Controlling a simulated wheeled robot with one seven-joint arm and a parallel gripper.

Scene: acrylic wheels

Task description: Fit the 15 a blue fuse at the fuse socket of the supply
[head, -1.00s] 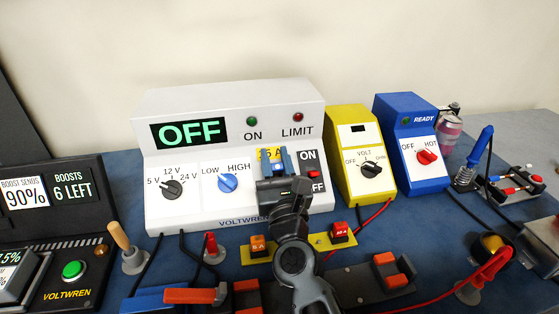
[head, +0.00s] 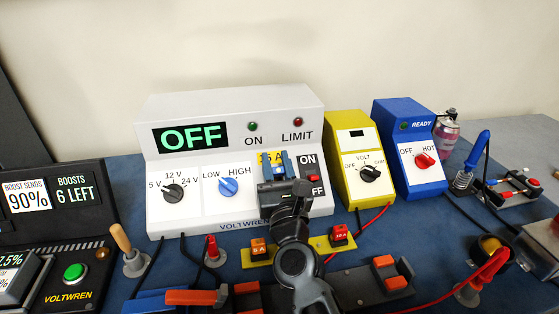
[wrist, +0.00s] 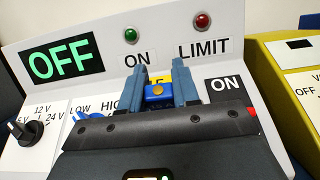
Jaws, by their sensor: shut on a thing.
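The white supply (head: 230,125) stands at the back of the bench, its display reading OFF. My gripper (head: 276,166) is at the right part of the supply's front, over the yellow-labelled fuse area. In the wrist view my gripper (wrist: 158,88) has its two blue fingers closed on the blue fuse (wrist: 157,103), which shows a small orange-yellow spot. The fuse socket is hidden behind the fingers, with a bit of the yellow label (wrist: 156,80) showing. I cannot tell how deep the fuse sits.
A yellow strip (head: 290,253) in front of the supply holds a 5 A orange fuse (head: 258,246) and a 10 A red fuse (head: 339,232). The yellow meter (head: 358,165) and blue station (head: 412,150) stand to the right. A red-tipped plug (head: 212,246) stands in front.

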